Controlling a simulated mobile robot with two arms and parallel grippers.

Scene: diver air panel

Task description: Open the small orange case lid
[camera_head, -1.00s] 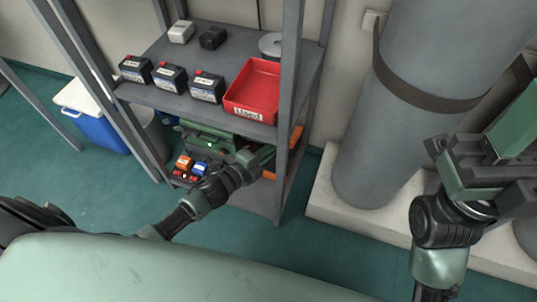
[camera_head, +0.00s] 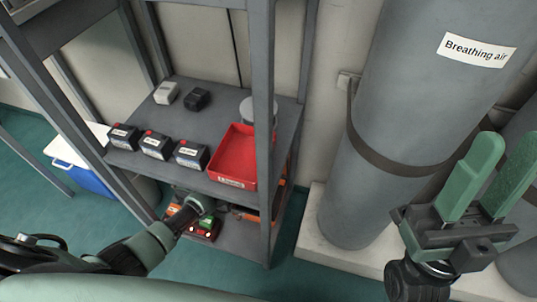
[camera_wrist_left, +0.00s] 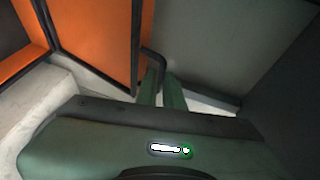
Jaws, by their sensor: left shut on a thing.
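The small orange case (camera_head: 243,214) is on the lower shelf in the head view, mostly hidden by the upper shelf and my left arm. In the left wrist view, an orange panel (camera_wrist_left: 98,38) with a dark edge stands at a slant, with a dark bent handle (camera_wrist_left: 156,56) at its right side. My left gripper (camera_wrist_left: 163,80) is shut on this handle. Whether the panel is the lid, and how far it is open, I cannot tell. In the head view my left gripper's fingers are hidden under the upper shelf. My right gripper (camera_head: 510,152) is open and empty.
The upper shelf (camera_head: 222,112) holds several black batteries (camera_head: 156,145) and a red tray (camera_head: 234,158). A shelf post (camera_head: 263,120) stands right of my left arm. A large grey cylinder (camera_head: 385,100) is near my right gripper. A blue cooler (camera_head: 85,178) stands at left.

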